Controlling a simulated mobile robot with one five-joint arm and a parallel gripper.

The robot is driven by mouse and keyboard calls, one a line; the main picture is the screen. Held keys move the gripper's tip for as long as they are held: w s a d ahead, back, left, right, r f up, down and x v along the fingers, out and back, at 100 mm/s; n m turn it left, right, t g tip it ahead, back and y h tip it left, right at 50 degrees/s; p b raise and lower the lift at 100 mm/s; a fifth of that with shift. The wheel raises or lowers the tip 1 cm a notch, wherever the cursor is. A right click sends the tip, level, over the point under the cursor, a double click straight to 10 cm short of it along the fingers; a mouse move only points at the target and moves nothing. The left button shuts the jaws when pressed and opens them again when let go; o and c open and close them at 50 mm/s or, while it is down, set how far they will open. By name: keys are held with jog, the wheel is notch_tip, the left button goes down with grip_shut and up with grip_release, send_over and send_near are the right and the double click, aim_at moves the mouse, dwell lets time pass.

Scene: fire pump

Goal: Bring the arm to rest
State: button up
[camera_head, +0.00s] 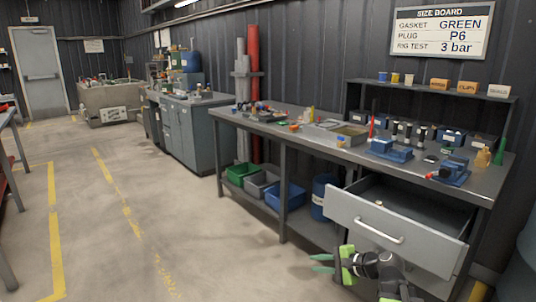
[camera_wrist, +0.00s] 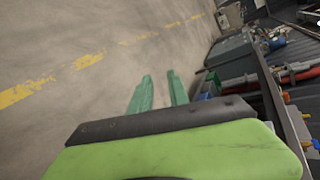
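My gripper (camera_head: 322,263) shows at the bottom of the head view, in front of the workbench and beside its open drawer (camera_head: 390,222). Its green fingers point left over the bare floor. In the wrist view the two green fingers (camera_wrist: 158,92) stand apart with only floor between them. Nothing is held. The gripper looks close to the drawer front in the head view, but I cannot tell the exact gap.
The workbench (camera_head: 285,122) holds several tools, blue vises and small parts. Green, grey and blue bins (camera_head: 285,195) sit on its lower shelf. A size board (camera_head: 441,31) hangs on the wall. The floor (camera_head: 100,210) to the left is clear, with yellow lines.

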jog(key=s+a+f+n+g+h, duration=0.45)
jog(key=s+a+f+n, duration=0.25)
jog(key=a+f, duration=0.25)
jog(key=s+d+f+n+g+h, duration=0.35)
jog(key=s+d+n+h, duration=0.2)
jog(key=d, duration=0.35)
notch_tip(320, 180, up, 28)
jog(key=p, duration=2.7)
jog(key=shift+s+r+y+p, duration=0.2)
jog(key=shift+y+p, duration=0.1)
jog(key=shift+p, duration=0.1)
